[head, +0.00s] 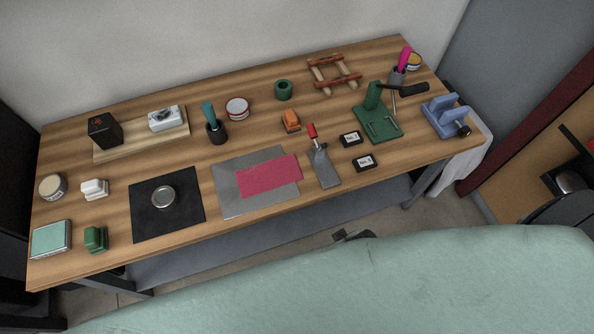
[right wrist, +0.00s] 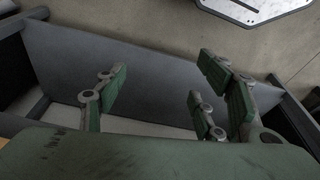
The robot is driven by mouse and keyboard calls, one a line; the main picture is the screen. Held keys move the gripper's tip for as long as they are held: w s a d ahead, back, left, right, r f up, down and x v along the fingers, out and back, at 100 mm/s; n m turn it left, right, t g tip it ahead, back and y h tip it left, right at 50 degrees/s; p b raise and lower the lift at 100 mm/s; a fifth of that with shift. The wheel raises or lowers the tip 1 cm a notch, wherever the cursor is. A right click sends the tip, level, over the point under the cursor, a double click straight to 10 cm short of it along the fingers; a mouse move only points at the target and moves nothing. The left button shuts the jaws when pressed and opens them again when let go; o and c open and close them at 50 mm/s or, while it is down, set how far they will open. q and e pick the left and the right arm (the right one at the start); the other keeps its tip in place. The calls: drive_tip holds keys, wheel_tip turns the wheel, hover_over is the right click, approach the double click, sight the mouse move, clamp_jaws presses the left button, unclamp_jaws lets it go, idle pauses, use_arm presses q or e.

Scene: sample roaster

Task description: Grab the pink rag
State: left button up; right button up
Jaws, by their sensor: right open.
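The pink rag (head: 268,176) lies flat on a grey mat (head: 231,204) near the front middle of the wooden table in the head view. The rag is not in that view. A small dark part of my gripper (head: 352,236) shows below the table's front edge in the head view, well short of the rag. My left gripper is not in view.
A green stand (head: 378,120) and black labelled boxes (head: 365,163) are farther right. Bare wood lies behind the rag.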

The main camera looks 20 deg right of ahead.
drive_tip(key=w+a+r+n+y+p, duration=0.1)
drive_tip(key=w+a+r, duration=0.15)
drive_tip(key=r, duration=0.55)
drive_tip(key=w+a+r+p, duration=0.1)
drive_tip(key=w+r, duration=0.2)
drive_tip(key=r, duration=0.5)
drive_tip(key=w+a+r+n+y+p, duration=0.2)
drive_tip(key=w+a+r+n, duration=0.3)
drive_tip(key=a, duration=0.3)
drive_tip(key=n+g+h, duration=0.2)
drive_tip(key=n+h, duration=0.1)
drive_tip(key=n, duration=0.2)
hover_over(298, 179)
wheel_tip(298, 179, down, 2)
wheel_tip(298, 179, down, 8)
drive_tip(key=b, duration=0.8)
drive_tip(key=shift+w+a+r, duration=0.15)
drive_tip(key=shift+r, duration=0.1)
drive_tip(key=shift+f+b, duration=0.85)
drive_tip(key=shift+f, duration=0.35)
drive_tip(key=shift+d+f, duration=0.1)
drive_tip(key=shift+d, duration=0.1)
drive_tip(key=c, duration=1.2)
drive_tip(key=shift+f, duration=0.1)
clamp_jaws()
